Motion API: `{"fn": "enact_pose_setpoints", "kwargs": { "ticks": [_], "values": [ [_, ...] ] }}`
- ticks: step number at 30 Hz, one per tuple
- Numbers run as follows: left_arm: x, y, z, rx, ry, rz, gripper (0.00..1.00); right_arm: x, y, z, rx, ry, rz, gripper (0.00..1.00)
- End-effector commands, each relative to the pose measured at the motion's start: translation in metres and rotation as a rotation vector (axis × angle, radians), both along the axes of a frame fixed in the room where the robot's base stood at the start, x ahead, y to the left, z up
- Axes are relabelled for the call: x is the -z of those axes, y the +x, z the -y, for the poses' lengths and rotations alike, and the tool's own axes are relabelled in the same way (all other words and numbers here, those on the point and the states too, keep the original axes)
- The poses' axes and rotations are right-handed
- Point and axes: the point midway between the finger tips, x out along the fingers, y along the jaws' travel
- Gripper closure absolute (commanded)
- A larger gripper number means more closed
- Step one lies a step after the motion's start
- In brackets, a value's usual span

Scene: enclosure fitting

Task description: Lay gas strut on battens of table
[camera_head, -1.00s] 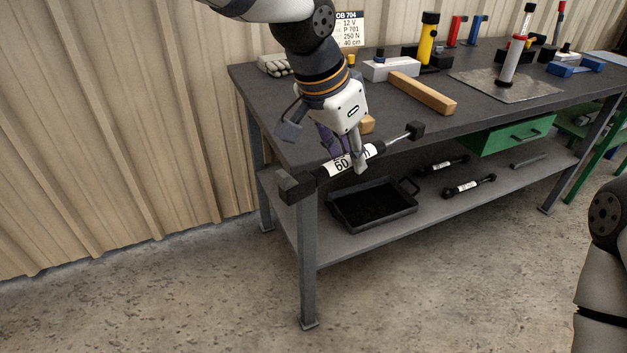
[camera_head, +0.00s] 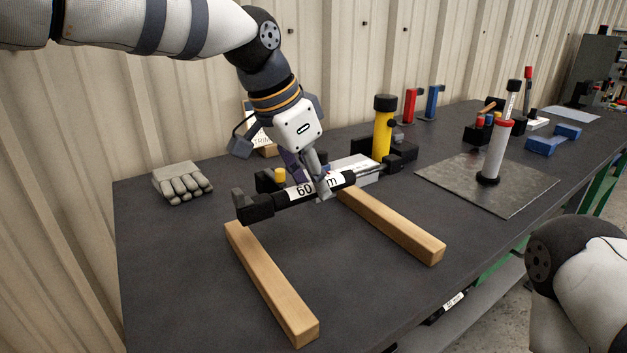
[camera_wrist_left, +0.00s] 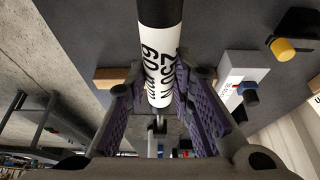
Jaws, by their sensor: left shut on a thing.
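My left gripper (camera_head: 311,182) is shut on the gas strut (camera_head: 274,203), around its white label. The strut is a black cylinder with black end pieces, and the label shows "60". It is held roughly level above the table. It also fills the upper middle of the left wrist view (camera_wrist_left: 160,60), between the purple finger pads. Two wooden battens lie apart on the dark table (camera_head: 190,260): the left batten (camera_head: 272,285) and the right batten (camera_head: 395,228). In the head view the strut appears across their far ends, with the gripper in front. My right gripper is out of view.
A grey glove (camera_head: 183,183) lies at the left back. A yellow cylinder (camera_head: 382,135) stands behind the right batten. A white and red tube (camera_head: 495,150) stands on a metal sheet (camera_head: 530,195) to the right. The table's front left is bare.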

Motion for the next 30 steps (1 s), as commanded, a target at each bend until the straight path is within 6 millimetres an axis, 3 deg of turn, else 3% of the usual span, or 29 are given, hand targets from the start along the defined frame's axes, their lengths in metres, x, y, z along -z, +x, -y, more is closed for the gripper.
{"fn": "enact_pose_setpoints", "kwargs": {
  "ticks": [9, 22, 30],
  "values": [
    [-0.004, -0.001, -0.001, -0.005, -0.003, 0.003, 1.00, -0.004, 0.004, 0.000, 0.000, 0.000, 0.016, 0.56],
    [0.051, 0.000, 0.000, -0.004, -0.003, -0.002, 1.00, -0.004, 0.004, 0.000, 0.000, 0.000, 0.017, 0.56],
    [0.068, 0.000, 0.000, -0.004, -0.003, -0.001, 1.00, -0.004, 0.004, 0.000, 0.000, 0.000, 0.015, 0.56]
  ]
}}
